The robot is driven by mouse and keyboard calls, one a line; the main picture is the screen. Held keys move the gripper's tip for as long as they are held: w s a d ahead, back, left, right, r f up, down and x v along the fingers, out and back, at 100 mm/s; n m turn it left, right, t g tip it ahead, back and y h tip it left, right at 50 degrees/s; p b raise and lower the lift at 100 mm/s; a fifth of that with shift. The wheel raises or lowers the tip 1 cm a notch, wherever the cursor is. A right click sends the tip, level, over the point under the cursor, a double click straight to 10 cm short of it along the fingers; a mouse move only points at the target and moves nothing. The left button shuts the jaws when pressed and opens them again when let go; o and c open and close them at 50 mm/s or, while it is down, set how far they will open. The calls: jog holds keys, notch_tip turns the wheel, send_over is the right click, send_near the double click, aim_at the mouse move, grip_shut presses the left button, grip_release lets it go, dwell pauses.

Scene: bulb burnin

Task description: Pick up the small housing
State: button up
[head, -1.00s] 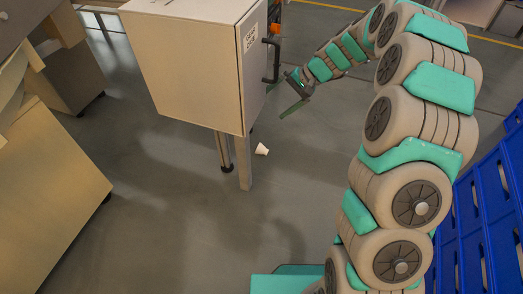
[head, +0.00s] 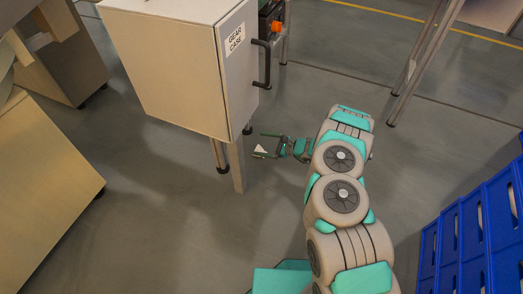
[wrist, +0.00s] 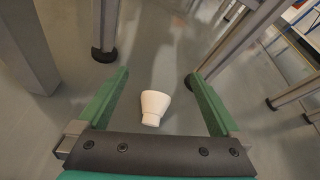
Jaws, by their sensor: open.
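The small housing (wrist: 154,107) is a white, cup-like piece that widens toward one end. It lies on its side on the grey floor in the wrist view, between the two green fingers. In the head view the housing (head: 261,150) shows as a small white shape between the fingers of my gripper (head: 264,146), beside a leg of the cabinet. My gripper (wrist: 157,92) is open and empty, with its fingers on either side of the housing. I cannot tell how far above the floor the fingertips are.
A cabinet labelled GEAR CASE (head: 180,62) stands on legs just left of my gripper. Blue bins (head: 475,235) line the right side. Table legs (head: 425,50) stand at the upper right. A tan cabinet (head: 45,190) is at the left. The middle floor is clear.

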aim_at(256, 150)
jog(key=d+f, duration=0.1)
jog(key=f+m, duration=0.1)
jog(key=f, duration=0.1)
jog(key=d+f+m+t, duration=0.1)
jog(key=f, duration=0.1)
jog(key=shift+w+d+f+h, duration=0.1)
jog(key=shift+d+f+h, duration=0.1)
jog(key=shift+d+h, duration=0.2)
jog(key=shift+a+f, duration=0.1)
jog(key=shift+f, duration=0.15)
jog(key=x, duration=0.6)
jog(key=shift+w+f, duration=0.15)
jog(key=shift+f, duration=0.3)
jog(key=shift+w+a+f, duration=0.1)
jog(key=shift+w+a, duration=0.15)
jog(key=shift+a, duration=0.2)
jog(key=c, duration=1.3)
